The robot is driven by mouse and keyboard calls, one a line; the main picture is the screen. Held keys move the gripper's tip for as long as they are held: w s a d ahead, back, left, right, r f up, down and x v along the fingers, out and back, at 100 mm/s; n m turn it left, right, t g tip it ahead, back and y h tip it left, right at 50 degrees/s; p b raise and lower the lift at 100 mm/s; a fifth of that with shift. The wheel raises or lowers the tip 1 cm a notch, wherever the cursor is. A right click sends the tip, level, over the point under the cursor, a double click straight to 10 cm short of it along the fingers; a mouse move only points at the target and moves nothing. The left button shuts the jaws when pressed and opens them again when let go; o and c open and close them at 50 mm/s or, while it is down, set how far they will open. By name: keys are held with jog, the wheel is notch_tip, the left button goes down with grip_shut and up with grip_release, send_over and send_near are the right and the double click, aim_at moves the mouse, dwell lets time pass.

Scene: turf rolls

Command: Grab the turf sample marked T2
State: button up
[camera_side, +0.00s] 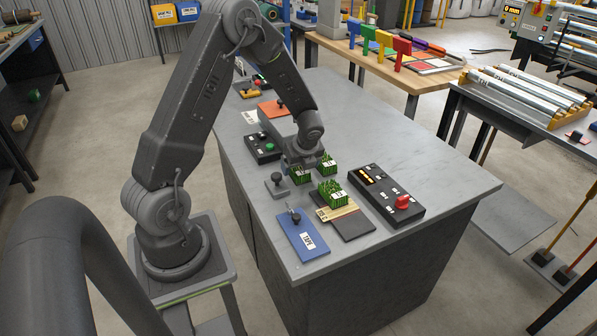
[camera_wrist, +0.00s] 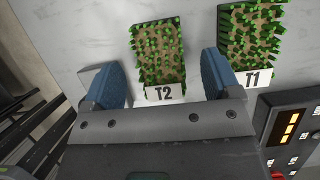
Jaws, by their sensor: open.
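The turf sample marked T2 (camera_wrist: 158,45) is a green tufted block with a white label, upper middle in the wrist view. My gripper (camera_wrist: 162,68) is open, its two blue-padded fingers apart on either side of T2's near end and label. A gap shows between each finger and the turf, and I cannot tell the height. The turf sample marked T1 (camera_wrist: 252,35) lies to the right, outside the right finger. In the side view my gripper (camera_side: 301,163) is low over the bench beside several small turf blocks (camera_side: 331,194), whose labels are too small to read.
A black control box with a red knob (camera_side: 403,202) stands right of the turf on the grey bench (camera_side: 430,165). A blue labelled plate (camera_side: 303,238) and a dark plate (camera_side: 354,225) lie in front. A small box with a green button (camera_side: 269,146) is left of my gripper.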

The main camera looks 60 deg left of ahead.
jog(key=shift+x, duration=0.95)
jog(key=c, duration=1.1)
